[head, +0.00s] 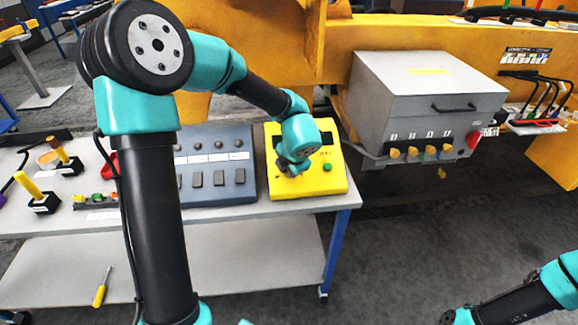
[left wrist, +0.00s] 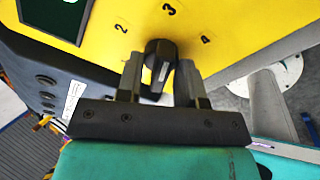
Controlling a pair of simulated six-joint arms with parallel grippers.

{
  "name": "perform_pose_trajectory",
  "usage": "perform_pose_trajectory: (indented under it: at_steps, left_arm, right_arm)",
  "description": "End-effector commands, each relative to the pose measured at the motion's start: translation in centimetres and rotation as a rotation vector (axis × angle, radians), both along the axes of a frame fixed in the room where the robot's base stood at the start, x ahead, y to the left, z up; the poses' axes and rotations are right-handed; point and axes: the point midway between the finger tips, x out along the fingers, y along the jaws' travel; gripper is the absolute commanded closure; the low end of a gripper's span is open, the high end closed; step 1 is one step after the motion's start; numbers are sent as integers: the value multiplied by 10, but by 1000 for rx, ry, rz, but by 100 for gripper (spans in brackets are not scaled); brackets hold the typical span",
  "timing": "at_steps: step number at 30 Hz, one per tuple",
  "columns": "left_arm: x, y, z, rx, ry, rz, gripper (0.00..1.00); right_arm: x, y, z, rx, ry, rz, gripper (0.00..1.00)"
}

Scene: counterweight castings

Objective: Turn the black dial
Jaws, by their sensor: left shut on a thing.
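The black dial (left wrist: 157,54) sits on the face of a yellow control box (head: 325,181). In the left wrist view the numbers 2, 3 and 4 are printed around it, and it has a white mark. I cannot tell for sure which number it points at. My left gripper (left wrist: 160,66) is shut on the dial, with one finger on each side of it. In the head view my left gripper (head: 289,166) is at the left part of the yellow box and hides the dial. My right arm shows at the lower right, but its gripper is out of view.
The yellow box has a green button (head: 327,167) and a dark display (left wrist: 56,14). A grey panel with several switches (head: 215,170) stands left of it on the table (head: 270,208). A grey cabinet (head: 425,85) is at the right. A screwdriver (head: 101,290) lies on the lower shelf.

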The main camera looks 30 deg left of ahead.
Motion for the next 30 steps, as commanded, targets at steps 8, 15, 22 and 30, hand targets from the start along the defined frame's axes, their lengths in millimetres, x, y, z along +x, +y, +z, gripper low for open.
perform_pose_trajectory:
  at_steps: [8,15,22,30]
  left_arm:
    - [0,0,0,-18,-15,41,89]
    - [0,0,1,-18,-15,41,89]
    - [0,0,0,-18,-15,40,60]
    - [-1,-1,3,-18,-15,39,60]
  right_arm:
    - [0,0,0,0,0,0,100]
    - [0,0,0,0,0,0,100]
    - [0,0,0,0,0,0,100]
    - [0,0,0,0,0,0,100]
